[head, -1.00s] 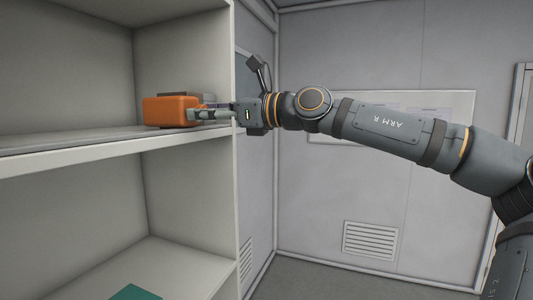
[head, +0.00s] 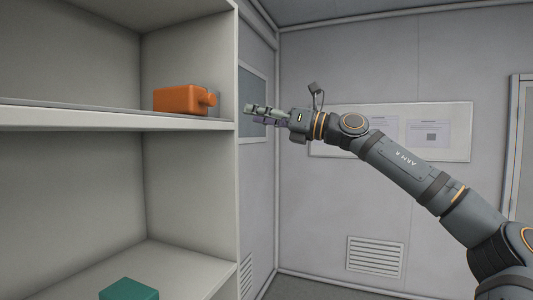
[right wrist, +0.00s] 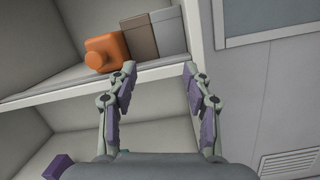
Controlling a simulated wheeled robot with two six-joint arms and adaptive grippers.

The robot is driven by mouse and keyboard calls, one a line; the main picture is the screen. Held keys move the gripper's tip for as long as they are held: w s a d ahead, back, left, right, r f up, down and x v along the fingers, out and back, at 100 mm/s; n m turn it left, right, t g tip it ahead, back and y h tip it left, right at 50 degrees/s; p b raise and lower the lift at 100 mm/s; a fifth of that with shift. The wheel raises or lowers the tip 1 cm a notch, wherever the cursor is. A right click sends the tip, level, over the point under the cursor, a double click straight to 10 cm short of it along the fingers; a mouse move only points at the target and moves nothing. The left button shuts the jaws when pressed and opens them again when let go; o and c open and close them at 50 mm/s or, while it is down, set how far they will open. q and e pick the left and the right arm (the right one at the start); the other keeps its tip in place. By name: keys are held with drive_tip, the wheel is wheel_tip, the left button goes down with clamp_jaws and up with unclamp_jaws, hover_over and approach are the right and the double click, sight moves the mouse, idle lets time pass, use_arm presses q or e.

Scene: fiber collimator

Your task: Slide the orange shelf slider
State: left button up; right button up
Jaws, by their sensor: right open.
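The orange shelf slider (head: 182,99) is a block with a round knob on its right face. It sits at the right end of the upper shelf (head: 60,119), near the cabinet's side wall. It also shows in the right wrist view (right wrist: 103,50), with the knob facing the camera. My right gripper (head: 250,111) is open and empty, to the right of the slider and apart from it, outside the shelf. In the right wrist view its two fingers (right wrist: 160,70) are spread, with the slider beyond and left of the left finger. My left gripper is not in view.
The cabinet's side wall (head: 190,45) stands behind the slider. A teal block (head: 129,289) lies on the lower shelf. Brown and grey boxes (right wrist: 167,32) show beside the slider in the wrist view. A wall board (head: 440,130) and vent (head: 375,256) are behind my arm.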

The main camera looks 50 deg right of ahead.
drive_tip(key=w+d+f+m+t+h, duration=0.2)
drive_tip(key=w+d+f+m, duration=0.5)
drive_tip(key=d+f, duration=0.3)
drive_tip(key=shift+w+d+m+h, duration=0.15)
drive_tip(key=shift+w+m+h, duration=0.15)
